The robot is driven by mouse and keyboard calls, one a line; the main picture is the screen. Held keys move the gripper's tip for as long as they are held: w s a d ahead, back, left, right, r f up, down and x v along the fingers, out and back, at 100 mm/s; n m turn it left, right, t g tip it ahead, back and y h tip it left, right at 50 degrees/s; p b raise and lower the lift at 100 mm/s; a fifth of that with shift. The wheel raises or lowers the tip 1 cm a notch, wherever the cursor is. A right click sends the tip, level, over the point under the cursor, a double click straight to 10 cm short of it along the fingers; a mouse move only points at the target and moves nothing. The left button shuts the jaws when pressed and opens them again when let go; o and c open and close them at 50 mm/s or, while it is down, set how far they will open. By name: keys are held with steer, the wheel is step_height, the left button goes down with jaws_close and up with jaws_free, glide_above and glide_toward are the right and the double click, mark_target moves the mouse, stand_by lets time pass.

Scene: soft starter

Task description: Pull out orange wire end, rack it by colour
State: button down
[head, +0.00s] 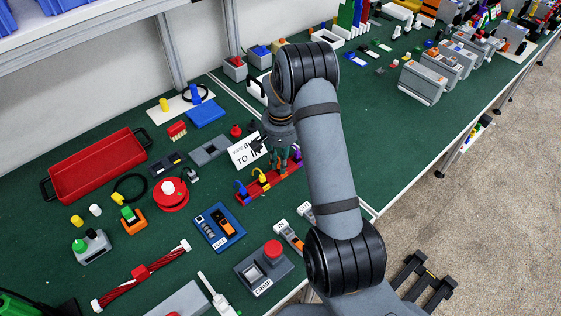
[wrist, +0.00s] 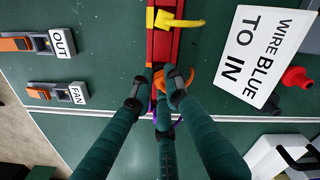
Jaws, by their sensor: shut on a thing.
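The red rack (head: 245,197) lies on the green bench with a blue wire end (head: 239,186) and a yellow wire end (head: 258,172) standing in it. In the wrist view the rack (wrist: 163,45) runs up from the fingers, with the yellow wire end (wrist: 180,21) farther along it. My gripper (wrist: 160,90) is shut on the orange wire end (wrist: 190,78), at the rack. The fingers hide much of the orange piece, so I cannot tell whether it sits in a slot. A purple wire (wrist: 178,121) shows behind the fingers. In the head view my gripper (head: 284,160) is over the rack's right part.
A white card reading "WIRE BLUE TO IN" (wrist: 258,50) stands close beside the rack.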

steer(key=c, duration=1.6)
jaws_free()
steer(key=shift+c, duration=0.2)
step_height(320, 180, up, 12)
